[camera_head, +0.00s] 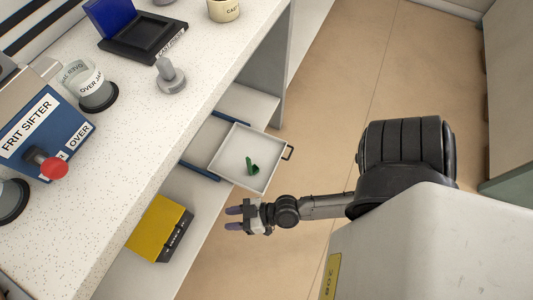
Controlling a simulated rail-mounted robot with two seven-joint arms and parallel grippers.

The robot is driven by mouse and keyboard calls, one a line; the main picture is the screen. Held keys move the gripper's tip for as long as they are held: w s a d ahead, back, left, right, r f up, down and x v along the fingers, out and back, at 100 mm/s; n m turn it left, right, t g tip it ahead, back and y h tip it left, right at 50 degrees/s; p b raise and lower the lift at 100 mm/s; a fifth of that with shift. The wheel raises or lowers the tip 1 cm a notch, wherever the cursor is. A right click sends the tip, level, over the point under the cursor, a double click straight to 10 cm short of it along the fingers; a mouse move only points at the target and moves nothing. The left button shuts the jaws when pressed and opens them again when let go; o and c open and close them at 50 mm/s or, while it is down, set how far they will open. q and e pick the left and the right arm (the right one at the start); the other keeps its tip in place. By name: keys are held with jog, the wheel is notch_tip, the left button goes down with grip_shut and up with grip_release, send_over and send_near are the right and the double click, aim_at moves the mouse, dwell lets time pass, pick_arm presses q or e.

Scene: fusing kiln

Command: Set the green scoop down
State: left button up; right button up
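The green scoop (251,167) lies in the light grey open drawer (228,161), near the middle of its floor. Nothing holds the scoop. My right gripper (231,218) is just below the drawer in the picture, apart from the scoop. Its two purple-tipped fingers point left with a gap between them, and nothing shows between them. My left gripper is not in view.
A yellow box (156,228) stands on the lower shelf. Open floor (330,110) lies right of the drawer.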

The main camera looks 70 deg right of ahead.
jog(key=s+d+r+g+h, duration=0.3)
jog(key=s+d+g+h, duration=0.2)
jog(key=s+g, duration=0.3)
jog(key=d+g, duration=0.1)
jog(key=g, duration=0.1)
jog(key=shift+s+m+g+h, duration=0.3)
jog(key=shift+s+g, duration=0.1)
